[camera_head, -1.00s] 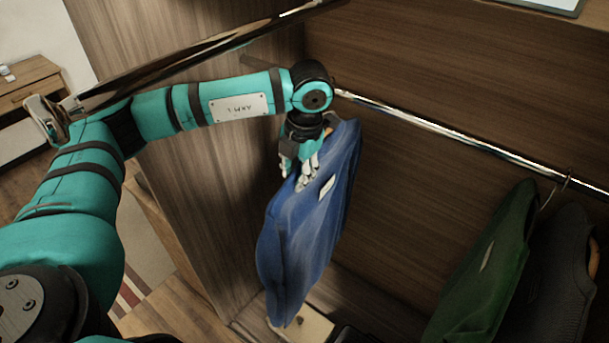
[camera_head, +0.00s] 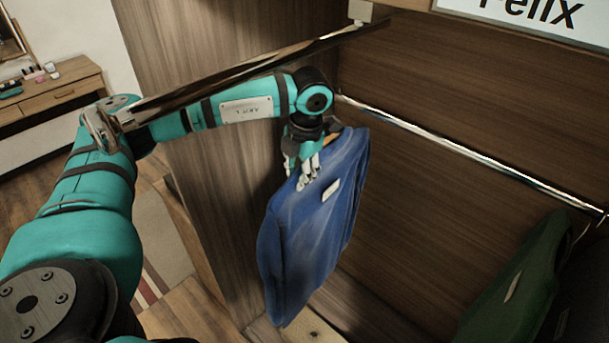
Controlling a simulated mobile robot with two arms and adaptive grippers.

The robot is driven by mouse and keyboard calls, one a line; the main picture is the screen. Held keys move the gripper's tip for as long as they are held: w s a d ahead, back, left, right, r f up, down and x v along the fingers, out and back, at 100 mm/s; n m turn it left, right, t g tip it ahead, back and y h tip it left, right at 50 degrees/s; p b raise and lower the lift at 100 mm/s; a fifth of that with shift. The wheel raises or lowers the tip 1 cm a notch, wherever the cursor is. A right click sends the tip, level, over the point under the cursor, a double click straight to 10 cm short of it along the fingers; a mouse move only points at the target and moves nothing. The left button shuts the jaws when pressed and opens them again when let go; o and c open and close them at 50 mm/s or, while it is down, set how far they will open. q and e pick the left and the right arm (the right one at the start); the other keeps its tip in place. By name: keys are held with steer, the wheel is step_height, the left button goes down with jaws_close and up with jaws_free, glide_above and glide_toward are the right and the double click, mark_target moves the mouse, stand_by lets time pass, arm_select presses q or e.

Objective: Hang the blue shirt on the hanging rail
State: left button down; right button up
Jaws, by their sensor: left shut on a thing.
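The blue shirt (camera_head: 312,235) hangs from my left gripper (camera_head: 308,170), which is shut at its collar end. A bit of tan hanger shows at the top of the shirt, mostly hidden by the gripper and cloth. The hanging rail (camera_head: 465,155) is a shiny metal bar along the wardrobe's back, running from behind my wrist down to the right. The shirt's top is below the rail's left end in the picture; I cannot tell whether the hanger hook touches the rail. My right gripper is not in view.
A green garment (camera_head: 520,285) and a dark one (camera_head: 585,300) hang at the right. Another metal bar (camera_head: 240,72) crosses in front of my left arm. A wooden side panel (camera_head: 230,180) stands left of the shirt. A "Felix" sign (camera_head: 530,18) is at top right.

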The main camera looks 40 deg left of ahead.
arm_select(q)
steer(key=shift+w+d, duration=0.2)
steer(key=shift+w, duration=0.55)
steer(key=shift+w+d, duration=0.15)
steer(key=shift+w, duration=0.55)
steer(key=shift+w+f+b, duration=0.25)
steer(key=shift+f+b, duration=0.25)
steer(key=shift+f, duration=0.1)
steer(key=shift+w+f+b, duration=0.25)
steer(key=shift+f+b, duration=0.2)
steer(key=shift+f, duration=0.1)
